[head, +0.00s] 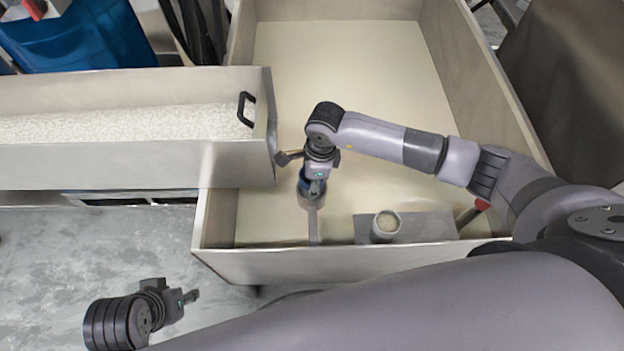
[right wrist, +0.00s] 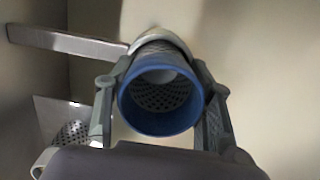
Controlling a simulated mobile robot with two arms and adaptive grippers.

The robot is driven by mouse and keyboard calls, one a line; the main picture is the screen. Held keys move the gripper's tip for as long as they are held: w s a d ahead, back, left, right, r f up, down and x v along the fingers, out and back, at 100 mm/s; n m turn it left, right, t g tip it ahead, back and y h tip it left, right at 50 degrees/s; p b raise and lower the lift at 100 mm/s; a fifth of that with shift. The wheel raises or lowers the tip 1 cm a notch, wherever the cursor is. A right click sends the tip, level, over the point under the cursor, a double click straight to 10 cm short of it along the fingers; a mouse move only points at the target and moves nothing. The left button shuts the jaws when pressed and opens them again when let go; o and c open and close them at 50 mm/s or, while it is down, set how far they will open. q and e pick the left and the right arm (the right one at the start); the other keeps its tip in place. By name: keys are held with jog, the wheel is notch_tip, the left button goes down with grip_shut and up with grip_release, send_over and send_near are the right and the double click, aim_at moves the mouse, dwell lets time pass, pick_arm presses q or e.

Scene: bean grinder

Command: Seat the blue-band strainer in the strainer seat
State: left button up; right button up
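The blue-band strainer (right wrist: 162,103) is a mesh-walled cup with a blue rim and a perforated bottom. In the right wrist view it sits between the two fingers of my right gripper (right wrist: 160,112), which are closed against its sides. The strainer seat (right wrist: 150,36) is a pale ring on a flat bar, right at the strainer's far end. In the head view my right gripper (head: 315,185) is above the seat bar (head: 314,228), with the blue band (head: 303,186) partly hidden. I cannot tell whether the strainer is inside the ring. My left gripper (head: 190,297) is away at lower left; its fingers are unclear.
A pale cup (head: 386,225) stands on a grey plate (head: 425,226) to the right, beside a red-tipped handle (head: 480,204). The large bin's wall (head: 300,260) runs in front. A trough of white pellets (head: 120,124) is at left. The bin's back is clear.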

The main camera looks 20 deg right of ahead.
jog(key=o, duration=0.5)
jog(key=shift+r, duration=0.15)
jog(key=r, duration=0.4)
jog(key=d+r, duration=0.1)
jog(key=r, duration=0.6)
jog(key=shift+s+d+r, duration=0.2)
jog(key=shift+r, duration=0.15)
